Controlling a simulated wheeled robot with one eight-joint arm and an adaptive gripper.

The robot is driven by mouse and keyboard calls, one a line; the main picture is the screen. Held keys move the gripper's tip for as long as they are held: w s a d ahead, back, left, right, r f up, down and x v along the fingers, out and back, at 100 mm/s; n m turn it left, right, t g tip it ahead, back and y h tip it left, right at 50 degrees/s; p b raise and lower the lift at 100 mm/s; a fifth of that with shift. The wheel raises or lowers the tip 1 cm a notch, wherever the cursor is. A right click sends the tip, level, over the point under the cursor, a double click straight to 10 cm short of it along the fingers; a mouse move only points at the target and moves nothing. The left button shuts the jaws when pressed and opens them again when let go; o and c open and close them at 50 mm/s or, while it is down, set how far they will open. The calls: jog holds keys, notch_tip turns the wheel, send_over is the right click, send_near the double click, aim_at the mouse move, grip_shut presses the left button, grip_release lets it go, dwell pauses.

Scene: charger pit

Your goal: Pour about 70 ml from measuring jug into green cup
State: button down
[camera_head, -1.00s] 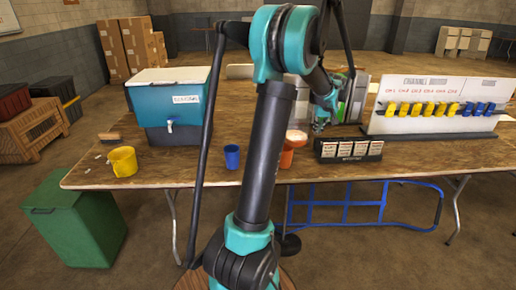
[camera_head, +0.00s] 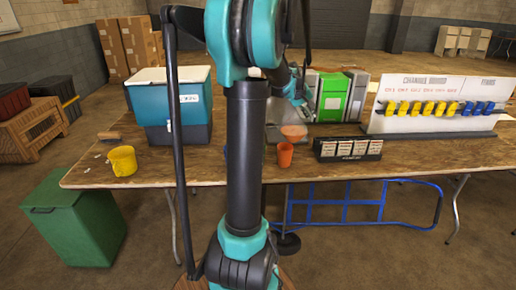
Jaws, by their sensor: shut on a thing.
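My gripper (camera_head: 297,92) is small and far off, past my arm, above the middle of the table near its back. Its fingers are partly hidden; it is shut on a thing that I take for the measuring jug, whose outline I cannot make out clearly. I cannot make out its tilt or any liquid. No green cup is visible; it may be hidden behind my arm. An orange cup (camera_head: 285,155) stands upright near the front of the table, below the gripper in the picture. A wider, pale orange vessel (camera_head: 293,132) shows just behind it.
A yellow mug (camera_head: 123,161) and a teal cooler (camera_head: 184,110) stand at the left. A blue cup is almost fully hidden by my arm. A bright green box (camera_head: 334,97), a black rack of labelled packs (camera_head: 348,149) and a channel board (camera_head: 440,104) fill the right.

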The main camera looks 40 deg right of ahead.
aim_at(293, 122)
jog(key=shift+w+a+r+h, duration=0.25)
jog(key=shift+w+a+h, duration=0.05)
jog(key=shift+a, duration=0.1)
jog(key=shift+w+a+f+n+g+h, duration=0.2)
jog(key=shift+a+n+g+h, duration=0.1)
jog(key=shift+g+h, duration=0.15)
jog(key=shift+w+a+r+h, duration=0.1)
jog(key=shift+a+h, duration=0.1)
jog(key=shift+h, duration=0.05)
jog(key=shift+w+a+r+n+g+h, duration=0.35)
jog(key=shift+a+r+g+h, duration=0.3)
jog(key=shift+h, duration=0.45)
jog(key=shift+a, duration=0.1)
jog(key=shift+w+a+r+n+g+h+b, duration=0.15)
jog(key=shift+w+a+r+h+b, duration=0.15)
jog(key=shift+a+h, duration=0.2)
jog(key=shift+w+a+r+n+g+h+b, duration=0.1)
jog(key=shift+w+a+r+g+h+b, duration=0.15)
jog(key=shift+w+a+h, duration=0.2)
dwell(1.3)
jog(key=shift+s, duration=0.1)
